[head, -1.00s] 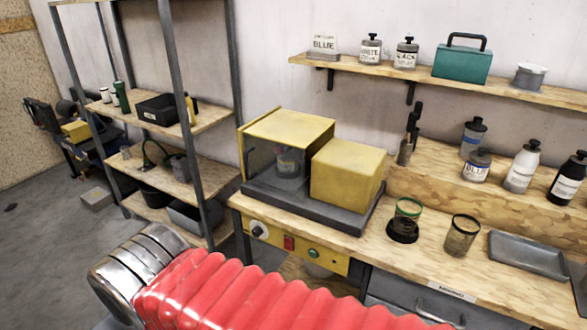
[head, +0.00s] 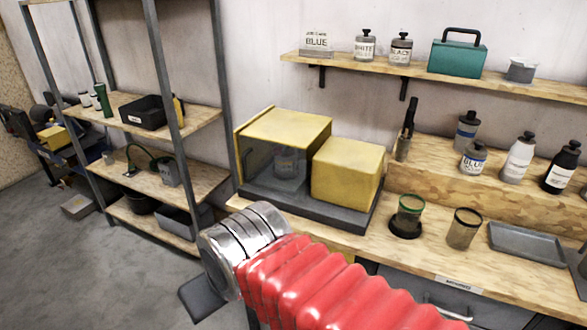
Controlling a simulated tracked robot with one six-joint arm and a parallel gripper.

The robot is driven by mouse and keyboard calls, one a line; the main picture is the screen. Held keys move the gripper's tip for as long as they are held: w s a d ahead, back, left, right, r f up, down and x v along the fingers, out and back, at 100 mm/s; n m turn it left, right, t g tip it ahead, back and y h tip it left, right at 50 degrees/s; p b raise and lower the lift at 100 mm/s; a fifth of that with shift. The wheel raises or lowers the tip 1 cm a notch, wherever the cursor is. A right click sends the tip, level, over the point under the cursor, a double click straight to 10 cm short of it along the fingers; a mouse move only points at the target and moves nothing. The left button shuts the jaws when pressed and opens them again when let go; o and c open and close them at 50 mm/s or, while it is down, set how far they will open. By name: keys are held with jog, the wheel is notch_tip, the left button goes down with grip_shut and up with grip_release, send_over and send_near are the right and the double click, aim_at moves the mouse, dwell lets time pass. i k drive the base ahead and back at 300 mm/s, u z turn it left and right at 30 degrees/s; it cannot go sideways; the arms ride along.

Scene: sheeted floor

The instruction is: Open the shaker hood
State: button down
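The shaker stands on the left end of the wooden bench, on a dark grey base (head: 330,222). Its hood (head: 290,124) has a yellow top and a see-through front, and it is down. A container (head: 287,162) shows dimly inside it. A yellow box-shaped housing (head: 347,172) adjoins it on the right. My arm, with red bellows and metal rings, crosses the lower middle, in front of the bench's front edge. It hides the control panel below the shaker.
A green-rimmed cup (head: 408,216) and a mesh cup (head: 463,229) stand right of the shaker, beside a grey tray (head: 527,243). Bottles line the raised ledge (head: 440,178). A wall shelf (head: 400,76) hangs above. A metal-framed rack (head: 165,120) stands left, with open floor before it.

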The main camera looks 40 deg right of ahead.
aim_at(307, 132)
jog(key=u, duration=1.05)
jog(key=i, duration=0.35)
